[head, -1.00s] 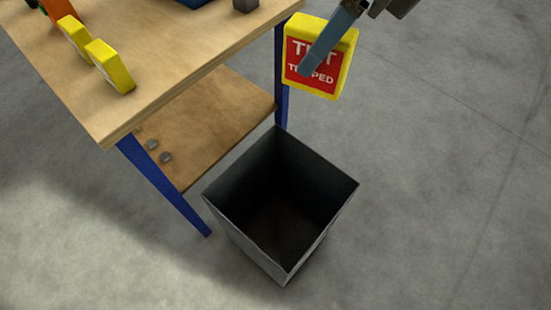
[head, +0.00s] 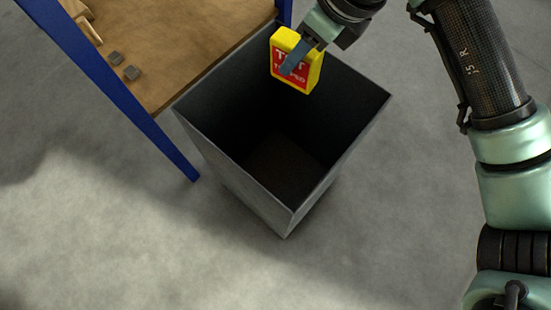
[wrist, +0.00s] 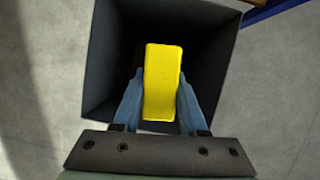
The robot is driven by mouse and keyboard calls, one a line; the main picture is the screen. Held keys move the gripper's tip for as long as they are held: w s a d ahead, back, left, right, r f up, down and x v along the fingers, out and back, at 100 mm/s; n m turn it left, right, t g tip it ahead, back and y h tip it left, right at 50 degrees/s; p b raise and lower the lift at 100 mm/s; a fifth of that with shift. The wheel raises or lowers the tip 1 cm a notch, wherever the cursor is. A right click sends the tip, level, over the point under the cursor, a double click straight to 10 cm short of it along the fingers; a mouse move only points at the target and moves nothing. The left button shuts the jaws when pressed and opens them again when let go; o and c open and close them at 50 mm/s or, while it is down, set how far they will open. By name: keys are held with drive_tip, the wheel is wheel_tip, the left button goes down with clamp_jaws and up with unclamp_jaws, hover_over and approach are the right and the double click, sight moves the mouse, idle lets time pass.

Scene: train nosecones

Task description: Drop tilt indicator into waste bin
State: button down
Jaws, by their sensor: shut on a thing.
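The tilt indicator (head: 296,62) is a yellow block with a red face reading "TILT TRIPPED". My gripper (head: 289,70) is shut on it, with one blue finger across its red face. In the wrist view the yellow edge of the tilt indicator (wrist: 162,82) sits between both blue fingers of my gripper (wrist: 161,100). The waste bin (head: 235,178) is a dark grey, open-topped square bin on the floor. The tilt indicator shows over the far part of the bin's opening; its exact height relative to the rim is hard to tell. The bin's walls (wrist: 100,60) surround it in the wrist view.
A wooden bench shelf (head: 165,50) with a blue leg (head: 120,95) stands left of the bin. The grey concrete floor (head: 390,220) is clear around the bin's front and right.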

sight(295, 80)
drive_tip(key=shift+f+b, duration=1.8)
drive_tip(key=shift+f, duration=1.35)
drive_tip(key=shift+c, duration=1.8)
unclamp_jaws()
drive_tip(key=shift+r, duration=0.15)
drive_tip(key=p+v, duration=0.5)
drive_tip(key=v, duration=0.7)
drive_tip(key=shift+d+r, duration=0.15)
drive_tip(key=shift+r, duration=0.2)
drive_tip(key=shift+s, duration=0.1)
